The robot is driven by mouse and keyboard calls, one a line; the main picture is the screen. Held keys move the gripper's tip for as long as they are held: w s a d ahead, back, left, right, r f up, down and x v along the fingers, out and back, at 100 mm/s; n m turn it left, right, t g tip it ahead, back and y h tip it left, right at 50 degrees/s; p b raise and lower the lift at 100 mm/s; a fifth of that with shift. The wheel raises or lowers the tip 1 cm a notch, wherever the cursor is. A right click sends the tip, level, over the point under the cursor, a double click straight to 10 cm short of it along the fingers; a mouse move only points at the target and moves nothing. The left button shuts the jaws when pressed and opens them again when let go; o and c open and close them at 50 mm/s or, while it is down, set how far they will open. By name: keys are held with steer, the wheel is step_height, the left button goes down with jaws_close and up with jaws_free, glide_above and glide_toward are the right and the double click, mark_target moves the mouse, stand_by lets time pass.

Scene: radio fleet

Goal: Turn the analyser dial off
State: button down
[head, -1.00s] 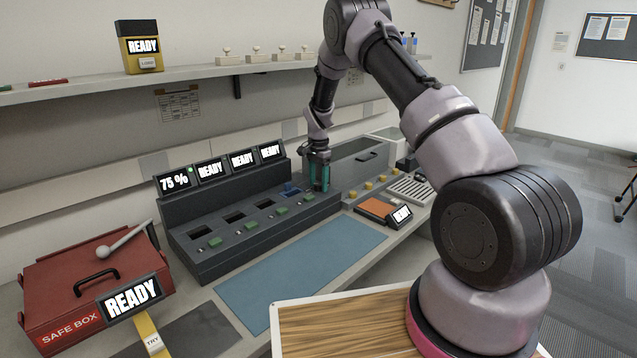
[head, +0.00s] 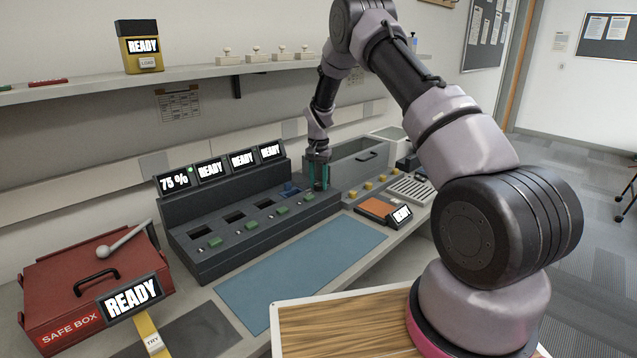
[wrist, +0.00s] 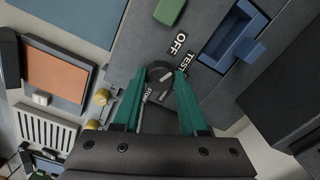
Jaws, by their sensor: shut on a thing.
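The dial (wrist: 158,69) is a dark round knob on the grey analyser (head: 230,225), seen in the wrist view. Printed labels stand around it: OFF (wrist: 181,43), TEST (wrist: 188,62), and a smaller one partly hidden by my fingers. My gripper (wrist: 162,76) has its teal fingers shut on the dial from either side. I cannot tell which label the dial points at. In the head view my gripper (head: 318,177) is at the right end of the analyser, and the dial is hidden there.
A blue piece (wrist: 234,38) sits in a slot beside the labels. Green buttons line the analyser's front. An orange pad (head: 376,207) and a blue mat (head: 300,258) lie in front. The red safe box (head: 70,290) is far left.

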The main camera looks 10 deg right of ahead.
mark_target(318, 184)
steer(key=shift+n, duration=2.2)
steer(key=shift+c, duration=2.2)
jaws_free()
step_height(318, 184, up, 11)
